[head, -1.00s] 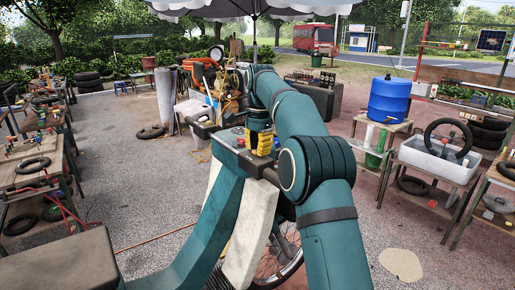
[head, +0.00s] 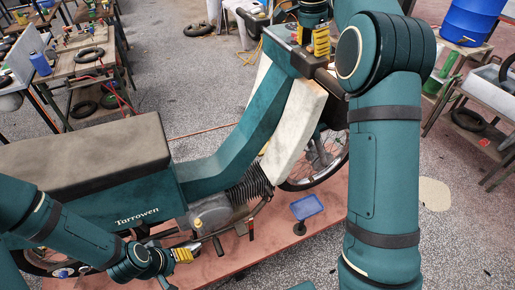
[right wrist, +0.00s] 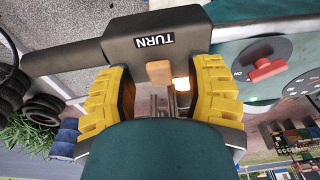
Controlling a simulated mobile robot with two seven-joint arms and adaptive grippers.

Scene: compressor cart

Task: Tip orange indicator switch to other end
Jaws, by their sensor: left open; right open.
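The orange indicator switch (right wrist: 159,73) is a small orange-brown block on the underside, in this picture, of a black handlebar housing (right wrist: 125,45) marked TURN. An amber lit spot (right wrist: 181,83) glows just right of it. My right gripper (right wrist: 160,90) is open, its yellow fingers apart on either side of the switch; contact cannot be told. In the head view my right gripper (head: 320,42) is at the handlebar, and the switch cannot be made out there. My left gripper (head: 182,255) is low beside the motorbike's engine, open and apart from the switch.
The teal motorbike (head: 225,150) stands on a reddish mat (head: 310,232). A red knob (right wrist: 266,69) on a round dial sits right of the switch housing. A blue-topped pedal or stand (head: 306,207) is near the engine. Workbenches (head: 88,60) stand at the back left.

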